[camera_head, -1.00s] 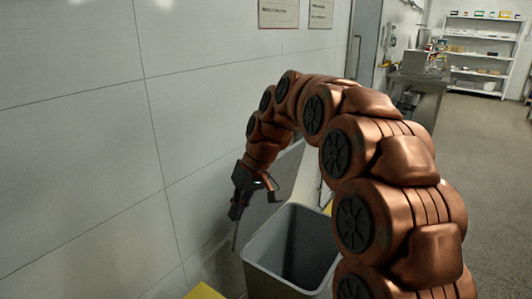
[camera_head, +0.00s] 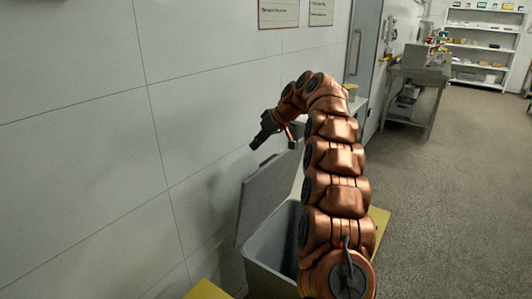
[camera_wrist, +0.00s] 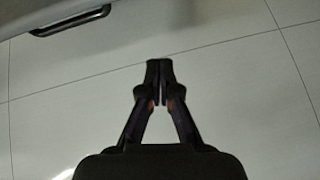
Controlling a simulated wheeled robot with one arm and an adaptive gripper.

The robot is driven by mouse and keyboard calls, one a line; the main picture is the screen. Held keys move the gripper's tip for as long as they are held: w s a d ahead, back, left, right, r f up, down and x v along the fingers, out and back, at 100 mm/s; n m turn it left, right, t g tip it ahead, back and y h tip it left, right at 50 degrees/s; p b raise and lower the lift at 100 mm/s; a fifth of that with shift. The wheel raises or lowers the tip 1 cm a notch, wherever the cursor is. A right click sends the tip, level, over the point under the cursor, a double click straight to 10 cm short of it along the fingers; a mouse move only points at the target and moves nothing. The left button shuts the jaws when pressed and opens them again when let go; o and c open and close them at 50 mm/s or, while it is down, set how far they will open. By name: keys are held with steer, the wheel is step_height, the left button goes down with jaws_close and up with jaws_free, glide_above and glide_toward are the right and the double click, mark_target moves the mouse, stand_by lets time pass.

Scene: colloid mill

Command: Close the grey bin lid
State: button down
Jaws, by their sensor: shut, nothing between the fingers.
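The grey bin (camera_head: 268,262) stands by the wall, partly hidden by my arm. Its grey lid (camera_head: 264,192) is open, raised steeply at the wall side of the bin. My gripper (camera_head: 253,146) is above the lid's upper edge, near the wall, and appears apart from it. In the wrist view my gripper (camera_wrist: 160,64) is shut, its fingertips together and empty, with wall tiles behind. A grey edge with a dark handle (camera_wrist: 70,21) shows at the top left there; I cannot tell whether it belongs to the lid.
The tiled wall (camera_head: 80,160) runs close along the left. Yellow surfaces show beside the bin at the front left (camera_head: 206,290) and right (camera_head: 379,222). A metal table (camera_head: 417,76) and white shelves (camera_head: 480,48) stand farther back. The floor at right is clear.

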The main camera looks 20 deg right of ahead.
steer(key=w+d+n+t+h+p, duration=0.1)
steer(key=w+d+n+t+p, duration=0.1)
steer(key=w+d, duration=0.45)
steer(key=f, duration=0.3)
steer(key=f+p, duration=0.1)
steer(key=f, duration=0.5)
steer(key=shift+w+a+f, duration=0.1)
steer(key=shift+w+a, duration=0.05)
steer(key=shift+w, duration=0.15)
stand_by(0.6)
steer(key=shift+s+f, duration=0.1)
steer(key=shift+s, duration=0.05)
stand_by(0.4)
